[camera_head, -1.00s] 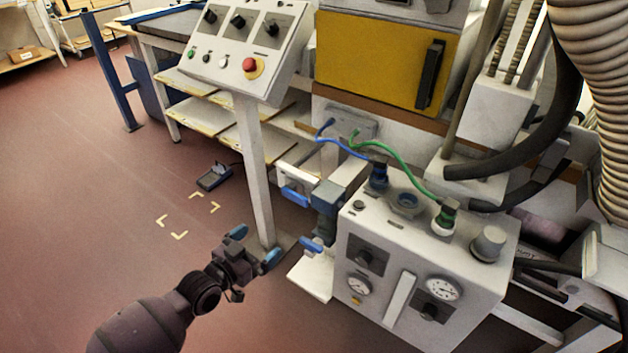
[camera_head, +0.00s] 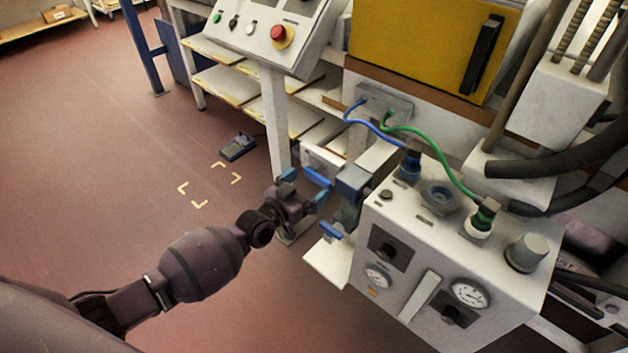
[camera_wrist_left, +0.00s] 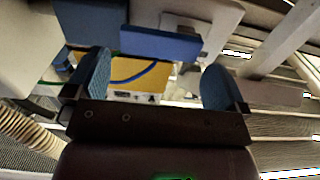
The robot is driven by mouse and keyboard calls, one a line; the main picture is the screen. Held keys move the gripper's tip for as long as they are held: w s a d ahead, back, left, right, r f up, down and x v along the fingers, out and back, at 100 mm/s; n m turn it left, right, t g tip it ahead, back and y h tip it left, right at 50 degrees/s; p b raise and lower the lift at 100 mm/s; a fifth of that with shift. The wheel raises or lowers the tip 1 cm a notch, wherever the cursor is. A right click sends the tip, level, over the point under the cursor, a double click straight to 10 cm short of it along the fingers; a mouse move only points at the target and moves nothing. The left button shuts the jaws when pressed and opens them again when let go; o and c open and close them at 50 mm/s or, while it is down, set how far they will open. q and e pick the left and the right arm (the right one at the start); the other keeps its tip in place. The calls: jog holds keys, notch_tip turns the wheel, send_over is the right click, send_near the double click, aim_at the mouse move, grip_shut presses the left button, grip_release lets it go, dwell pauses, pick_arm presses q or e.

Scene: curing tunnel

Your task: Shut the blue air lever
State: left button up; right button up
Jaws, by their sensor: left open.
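Two blue levers show on the left side of the grey control box (camera_head: 400,215). The upper lever (camera_head: 318,178) lies beside a grey valve body; the lower lever (camera_head: 331,230) sits below it. I cannot tell from labels which is the air lever. My left gripper (camera_head: 303,187) is open and empty, its blue-padded fingertips close to the upper lever. I cannot tell whether they touch. In the left wrist view, a blue bar (camera_wrist_left: 160,43) appears ahead of the open fingers, between them. My right gripper is not in view.
Blue and green hoses (camera_head: 430,150) run from the box top to a grey manifold. A white post (camera_head: 279,125) carries the panel with the red button (camera_head: 278,33) behind my gripper. A white plate (camera_head: 330,262) juts out below the levers. Open floor lies left.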

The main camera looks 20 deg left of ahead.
aim_at(318, 178)
pick_arm(q)
jog(key=shift+x, duration=1)
jog(key=shift+w+d, duration=0.1)
jog(key=shift+w, duration=0.25)
jog(key=c, duration=1)
